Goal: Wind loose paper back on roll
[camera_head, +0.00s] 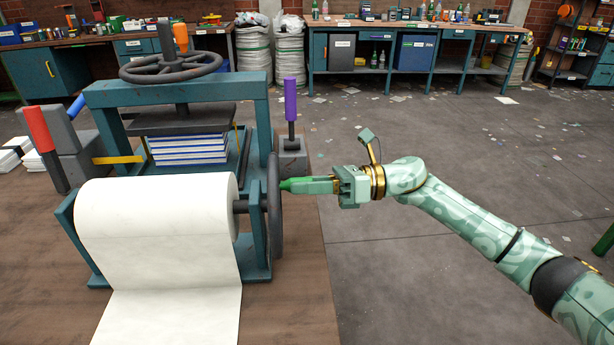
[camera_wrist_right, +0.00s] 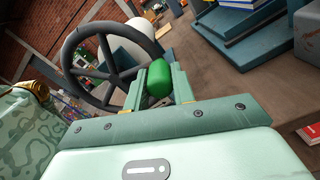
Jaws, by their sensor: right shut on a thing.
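A large white paper roll (camera_head: 155,205) lies on its axle in a teal stand (camera_head: 258,262) on the wooden table. A loose sheet of paper (camera_head: 170,318) hangs from it and runs toward the table's front. A dark spoked wheel (camera_head: 274,207) sits on the right end of the axle; it also shows in the right wrist view (camera_wrist_right: 107,62). My right gripper (camera_head: 288,185) is shut on the wheel's green handle (camera_wrist_right: 159,80), beside the wheel's right face. The left gripper is not in view.
A teal press (camera_head: 262,110) with a handwheel and a stack of blue and white books (camera_head: 188,149) stands behind the roll. A purple-handled lever (camera_head: 290,99) stands at right and a red-handled one (camera_head: 40,132) at left. Floor right of the table is open.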

